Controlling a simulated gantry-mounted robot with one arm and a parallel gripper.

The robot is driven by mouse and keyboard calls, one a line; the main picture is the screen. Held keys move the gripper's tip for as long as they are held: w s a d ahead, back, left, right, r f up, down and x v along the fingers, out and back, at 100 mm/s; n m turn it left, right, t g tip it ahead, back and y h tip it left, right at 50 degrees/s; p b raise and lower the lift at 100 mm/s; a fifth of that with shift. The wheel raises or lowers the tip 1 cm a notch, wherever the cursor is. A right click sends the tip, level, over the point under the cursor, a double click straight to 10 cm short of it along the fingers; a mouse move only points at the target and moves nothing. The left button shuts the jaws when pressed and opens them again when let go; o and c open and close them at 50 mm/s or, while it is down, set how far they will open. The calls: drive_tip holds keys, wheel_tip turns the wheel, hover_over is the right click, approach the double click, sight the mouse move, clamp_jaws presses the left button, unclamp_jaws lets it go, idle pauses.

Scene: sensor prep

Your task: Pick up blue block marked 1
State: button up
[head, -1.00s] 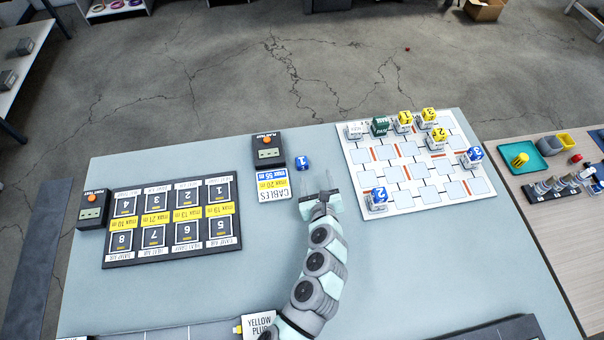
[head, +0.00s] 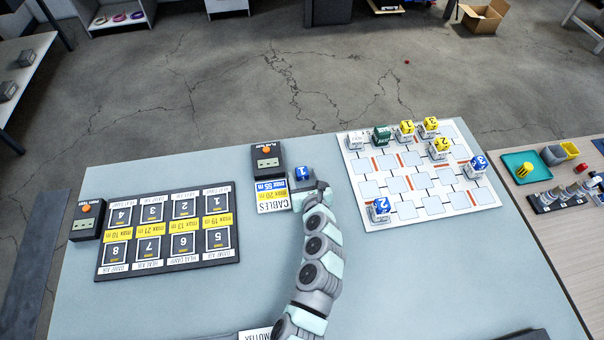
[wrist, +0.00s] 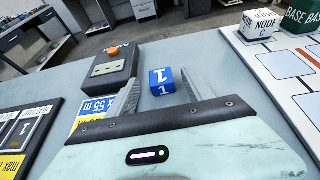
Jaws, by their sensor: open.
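The blue block marked 1 (head: 303,174) stands on the grey-blue table, just right of a black box with an orange button. In the wrist view the blue block (wrist: 162,81) shows its white 1 and lies between the two grey fingers of my gripper (wrist: 160,92).
The black button box (head: 267,160) and the CABLES card (head: 272,196) are close on the left. A white grid board (head: 415,188) with several marked blocks lies to the right. A black numbered panel (head: 168,231) lies at the left.

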sight(302, 172)
drive_tip(key=x, duration=0.3)
drive_tip(key=shift+w+f+b, duration=0.2)
drive_tip(key=shift+w+b, duration=0.05)
drive_tip(key=shift+b, duration=0.1)
drive_tip(key=shift+c, duration=0.6)
clamp_jaws()
